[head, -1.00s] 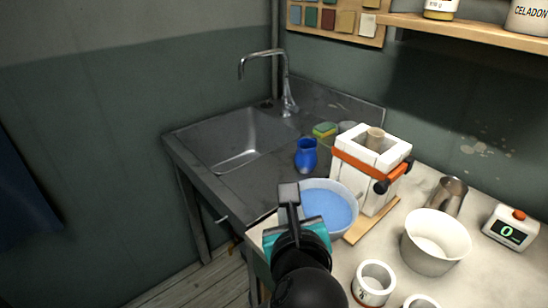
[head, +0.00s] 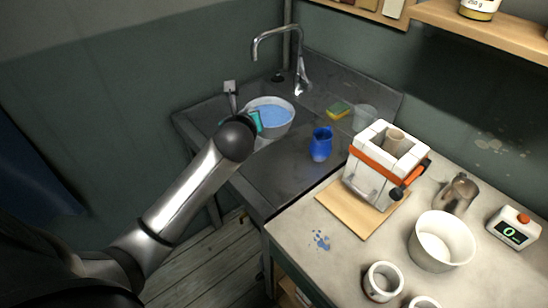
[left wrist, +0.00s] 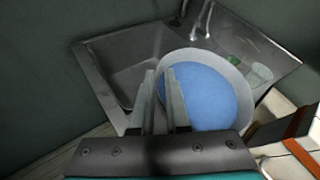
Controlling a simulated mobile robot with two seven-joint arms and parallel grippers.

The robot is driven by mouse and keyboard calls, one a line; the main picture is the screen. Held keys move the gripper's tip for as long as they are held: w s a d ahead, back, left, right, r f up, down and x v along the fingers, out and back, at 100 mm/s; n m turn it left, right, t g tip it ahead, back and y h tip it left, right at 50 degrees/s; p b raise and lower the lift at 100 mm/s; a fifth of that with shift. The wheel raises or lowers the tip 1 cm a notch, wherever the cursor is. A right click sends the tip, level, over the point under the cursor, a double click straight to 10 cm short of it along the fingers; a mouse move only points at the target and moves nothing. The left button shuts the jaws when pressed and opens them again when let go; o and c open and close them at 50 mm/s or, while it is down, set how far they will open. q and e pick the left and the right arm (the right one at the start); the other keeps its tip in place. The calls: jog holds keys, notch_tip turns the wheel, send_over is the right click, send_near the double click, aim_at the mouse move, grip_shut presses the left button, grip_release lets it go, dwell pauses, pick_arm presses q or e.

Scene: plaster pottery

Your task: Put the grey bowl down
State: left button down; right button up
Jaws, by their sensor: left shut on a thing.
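The grey bowl (head: 284,128) holds blue liquid and is level in the head view, above the sink unit. In the left wrist view the bowl (left wrist: 244,72) fills the right of the fingers, with its near-left rim between them. My left gripper (left wrist: 161,76) is shut on that rim. In the head view the left gripper (head: 240,104) is at the bowl's left side, partly hidden by my own wrist. The bowl hides much of the sink basin (left wrist: 122,62); I cannot tell from the head view how high above it the bowl is. My right gripper is not in view.
A blue jug (head: 321,145), a sponge (head: 339,110) and a clear cup (head: 365,118) stand on the drainboard. The faucet (head: 299,70) rises behind the bowl. A strapped plaster mould (head: 372,180) stands on a board on the worktop. The drainboard's front (head: 275,175) is clear.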

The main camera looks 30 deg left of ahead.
pick_arm(q)
notch_tip(320, 180, down, 18)
jog(key=b, duration=0.5)
jog(key=shift+d, duration=0.1)
jog(key=c, duration=0.9)
grip_release()
